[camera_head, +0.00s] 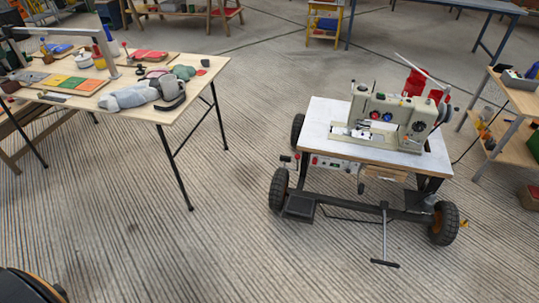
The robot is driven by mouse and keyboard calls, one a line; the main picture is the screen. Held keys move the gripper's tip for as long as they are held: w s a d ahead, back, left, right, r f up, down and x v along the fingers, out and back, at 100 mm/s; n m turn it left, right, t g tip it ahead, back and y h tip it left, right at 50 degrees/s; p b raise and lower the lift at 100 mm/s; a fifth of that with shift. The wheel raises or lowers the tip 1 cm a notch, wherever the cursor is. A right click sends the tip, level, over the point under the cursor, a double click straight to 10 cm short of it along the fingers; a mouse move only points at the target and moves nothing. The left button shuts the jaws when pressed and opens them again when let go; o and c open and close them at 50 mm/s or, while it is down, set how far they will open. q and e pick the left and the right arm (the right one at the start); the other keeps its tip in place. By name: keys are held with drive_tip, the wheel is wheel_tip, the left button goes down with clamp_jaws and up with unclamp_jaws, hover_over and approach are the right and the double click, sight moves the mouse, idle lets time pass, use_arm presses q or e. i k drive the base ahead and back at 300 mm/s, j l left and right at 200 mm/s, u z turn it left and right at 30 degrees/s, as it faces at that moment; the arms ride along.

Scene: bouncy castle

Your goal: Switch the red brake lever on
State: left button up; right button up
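A wheeled cart (323,112) with a white top stands right of centre and carries a beige sewing machine (406,110). No red lever can be made out for certain. Small red parts (297,157) show under the left front edge of the cart top, too small to tell their shape or position. A bar with a dark cross-handle (385,263) reaches down from the cart's front to the floor. A red piece (414,83) stands behind the sewing machine. Neither of my grippers is in view.
A wooden table (207,78) with grey cloth items (130,96) and coloured panels (76,84) stands at the left. Shelves (506,135) stand at the right edge. Black wheels (444,222) stick out beside the cart. The ribbed floor (235,230) in front is clear.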

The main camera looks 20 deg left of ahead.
sight(282, 158)
drive_tip(key=j+z, duration=0.1)
drive_tip(key=j, duration=0.6)
drive_tip(key=k+j, duration=0.1)
drive_tip(key=j, duration=0.6)
drive_tip(key=j+z, duration=0.15)
drive_tip(key=j, duration=0.5)
drive_tip(key=k+j+z, duration=0.1)
drive_tip(key=j, duration=0.85)
drive_tip(key=i+l+u, duration=0.1)
drive_tip(key=i, duration=0.35)
drive_tip(key=i+l+u, duration=0.1)
drive_tip(key=i, duration=0.3)
drive_tip(key=i+l+u, duration=0.1)
drive_tip(key=i+l, duration=0.2)
drive_tip(key=i+l+u, duration=0.1)
drive_tip(key=i+l, duration=0.15)
drive_tip(key=i, duration=0.25)
